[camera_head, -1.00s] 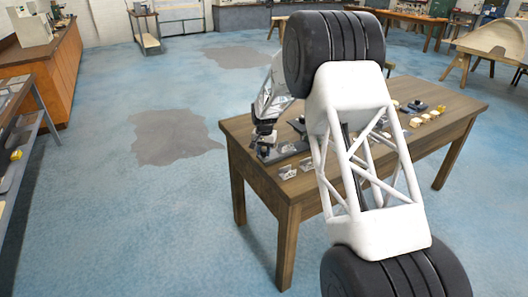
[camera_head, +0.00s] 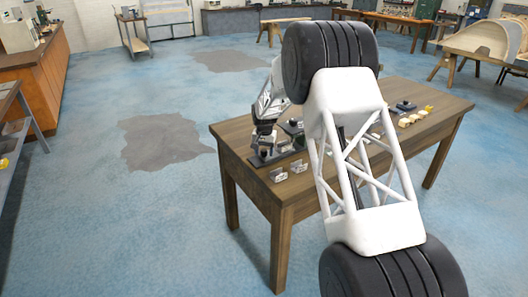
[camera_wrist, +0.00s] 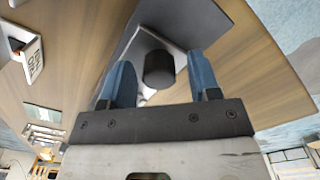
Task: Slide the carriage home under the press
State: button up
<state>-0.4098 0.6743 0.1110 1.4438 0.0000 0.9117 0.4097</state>
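My gripper (camera_wrist: 160,85) shows two blue fingers standing apart, so it is open. A dark round knob (camera_wrist: 160,70) sits between the fingertips in the wrist view, with visible gaps on both sides. The knob stands out from a grey piece (camera_wrist: 150,38), which may be the carriage. In the head view my gripper (camera_head: 262,140) is low over the left end of the wooden table (camera_head: 245,165), at a dark fixture (camera_head: 280,152). The press cannot be made out clearly, and my arm hides part of the table.
Several pale pieces (camera_head: 413,118) and a dark item (camera_head: 404,105) lie toward the right end. Open floor surrounds the table.

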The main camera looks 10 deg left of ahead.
jog(key=shift+r, duration=3.9)
jog(key=m, duration=0.6)
jog(key=shift+s+m, duration=0.1)
jog(key=shift+m, duration=0.3)
jog(key=m, duration=0.5)
jog(key=shift+s, duration=0.1)
jog(key=shift+f, duration=0.2)
jog(key=shift+f, duration=3.75)
